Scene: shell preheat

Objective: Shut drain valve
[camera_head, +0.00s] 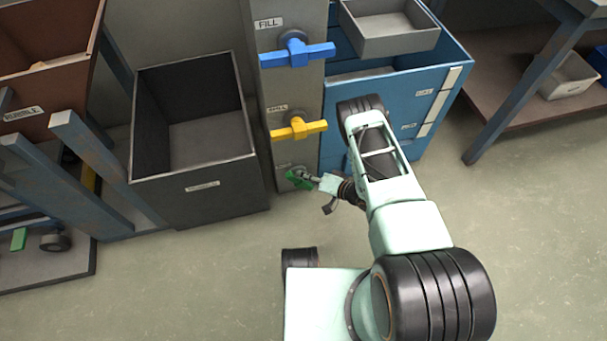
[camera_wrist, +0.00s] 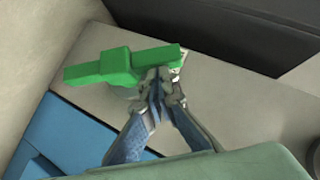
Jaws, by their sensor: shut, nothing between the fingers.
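The green valve handle (camera_head: 295,179) is at the foot of the grey column (camera_head: 295,95), below the yellow and blue handles. Its label is too small to read. In the wrist view the green handle (camera_wrist: 105,68) lies at a slant to the column's edges. My gripper (camera_head: 314,179) is at the handle's right side, partly hidden by my own arm. In the wrist view the gripper's fingertips (camera_wrist: 159,78) are together, empty, close against the handle's right half. I cannot tell whether they touch it.
Above are a yellow handle (camera_head: 297,128) and a blue handle (camera_head: 296,53) marked FILL, both crosswise. A dark open bin (camera_head: 205,192) stands left of the column. A blue bin (camera_head: 390,85) stands right. The floor in front is open.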

